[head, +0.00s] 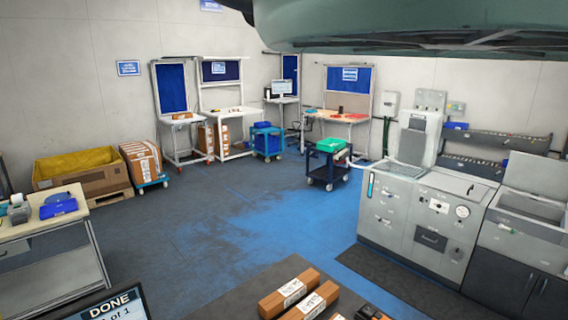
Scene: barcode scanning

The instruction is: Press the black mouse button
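A small black object (370,312) is cut off by the bottom edge, right of the cartons. It may be the black mouse, but too little shows to be sure, and no button can be made out. A dark monitor (112,304) at the bottom left reads "DONE" with "of 1" below it. Two long brown cartons with white labels, a rear one (289,292) and a front one (312,303), lie side by side on a dark surface (240,300). My gripper is not in view. A large grey-green part of my own body crosses the top right.
A table (75,225) with a grey device (19,210) and a blue tray (58,206) stands at the left. A grey machine (415,225) stands at the right. A dark cart (327,175) and workbenches are farther back. The middle floor is clear.

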